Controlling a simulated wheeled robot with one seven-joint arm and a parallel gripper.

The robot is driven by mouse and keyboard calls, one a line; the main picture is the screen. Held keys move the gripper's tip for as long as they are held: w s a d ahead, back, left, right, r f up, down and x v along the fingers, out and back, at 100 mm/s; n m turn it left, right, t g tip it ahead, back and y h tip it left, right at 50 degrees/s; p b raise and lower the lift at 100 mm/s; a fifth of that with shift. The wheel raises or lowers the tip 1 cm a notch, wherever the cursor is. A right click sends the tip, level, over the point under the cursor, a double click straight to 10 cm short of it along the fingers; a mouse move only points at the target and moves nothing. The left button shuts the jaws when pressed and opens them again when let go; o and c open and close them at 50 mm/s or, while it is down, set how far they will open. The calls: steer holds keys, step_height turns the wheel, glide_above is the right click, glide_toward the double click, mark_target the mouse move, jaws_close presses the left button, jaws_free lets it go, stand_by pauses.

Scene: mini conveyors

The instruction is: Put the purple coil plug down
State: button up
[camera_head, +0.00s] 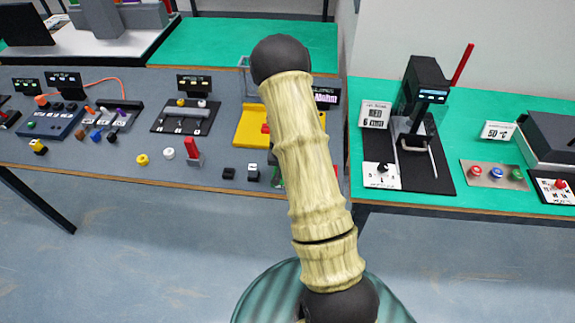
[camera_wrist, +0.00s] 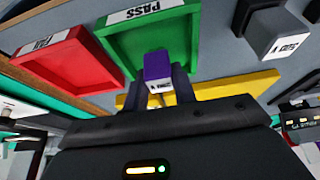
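The purple coil plug (camera_wrist: 157,64) shows in the middle of the wrist view, with a small white label on its near end. It sits between the dark fingers of my gripper (camera_wrist: 158,80), which appear closed on it. Behind it in that view is the green tray marked PASS (camera_wrist: 118,42). I cannot tell whether the plug touches the tray floor.
A red tray (camera_wrist: 68,66) lies beside the green one, and a yellow plate (camera_wrist: 235,89) lies on the other side. The grey bench (camera_head: 75,160) holds several plugs and stations.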

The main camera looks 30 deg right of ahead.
steer(key=o, duration=0.4)
steer(key=shift+r, duration=0.25)
steer(key=v, duration=1.2)
steer(key=shift+s+f, duration=0.1)
steer(key=shift+f, duration=0.05)
steer(key=shift+a, duration=0.1)
